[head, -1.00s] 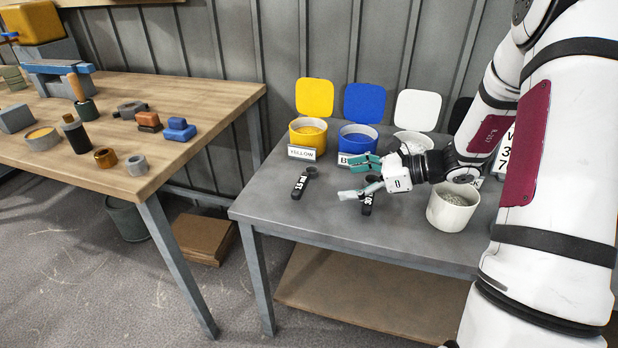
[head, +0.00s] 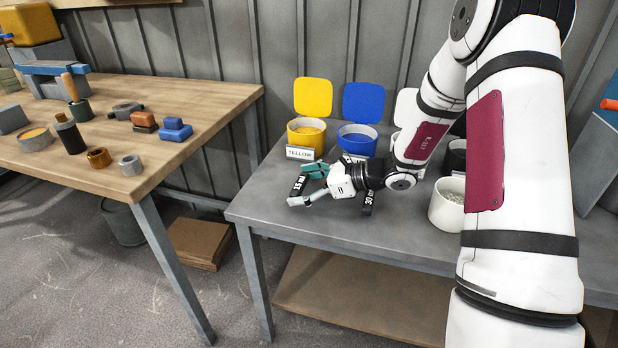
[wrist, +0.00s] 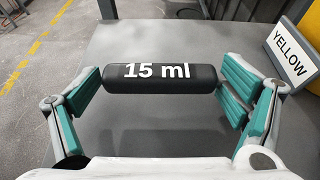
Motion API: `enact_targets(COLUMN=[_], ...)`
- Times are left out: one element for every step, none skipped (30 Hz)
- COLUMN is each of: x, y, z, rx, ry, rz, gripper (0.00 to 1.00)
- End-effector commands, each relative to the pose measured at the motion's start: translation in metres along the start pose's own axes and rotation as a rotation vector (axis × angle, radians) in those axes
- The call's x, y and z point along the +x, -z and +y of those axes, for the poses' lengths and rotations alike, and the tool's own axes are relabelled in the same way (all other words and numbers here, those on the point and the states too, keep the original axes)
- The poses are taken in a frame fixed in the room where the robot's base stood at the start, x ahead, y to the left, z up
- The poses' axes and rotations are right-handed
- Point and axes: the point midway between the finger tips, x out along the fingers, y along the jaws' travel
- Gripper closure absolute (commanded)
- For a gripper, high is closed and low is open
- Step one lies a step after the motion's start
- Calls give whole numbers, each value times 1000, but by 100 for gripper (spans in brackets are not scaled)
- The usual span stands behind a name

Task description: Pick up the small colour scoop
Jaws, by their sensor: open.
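The small scoop, with a black handle marked "15 ml", lies on the grey table between my fingers. Its handle (wrist: 160,78) runs crosswise in the wrist view. In the head view only part of the scoop (head: 298,187) shows between the fingertips. Its bowl is not clear in either view. My gripper (head: 300,184) is open with its teal fingers either side of the scoop. In the wrist view the gripper (wrist: 163,92) has one finger near each end of the handle, with no clear grip on it. The larger "30 ml" scoop (head: 367,200) lies right of my gripper, partly hidden.
A yellow pot (head: 306,133) with a "YELLOW" sign (head: 300,153) and a blue pot (head: 357,140) stand behind my gripper. The sign (wrist: 291,54) is close to the right finger. A white pot (head: 446,205) stands to the right. The table's front-left is clear.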

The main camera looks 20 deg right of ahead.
Motion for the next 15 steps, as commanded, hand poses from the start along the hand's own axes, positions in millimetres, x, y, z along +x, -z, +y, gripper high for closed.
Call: enact_targets(x=[5,6,7,7,7,7,7,7,7,7,7,7,7,7,7], y=[1,1,1,0,0,0,0,0,0,0,0,0,0,0,0], z=[0,0,0,0,0,0,0,0,0,0,0,0,0,0,0], rx=[0,1,1,1,1,1,1,1,1,1,1,1,1,1,1], ry=[0,1,1,2,2,2,2,1,1,1,1,1,1,1,1], rz=[0,0,0,0,0,0,0,0,0,0,0,0,0,0,0], gripper=[9,9,9,9,9,9,9,9,16,23,30,39,45,51,51])
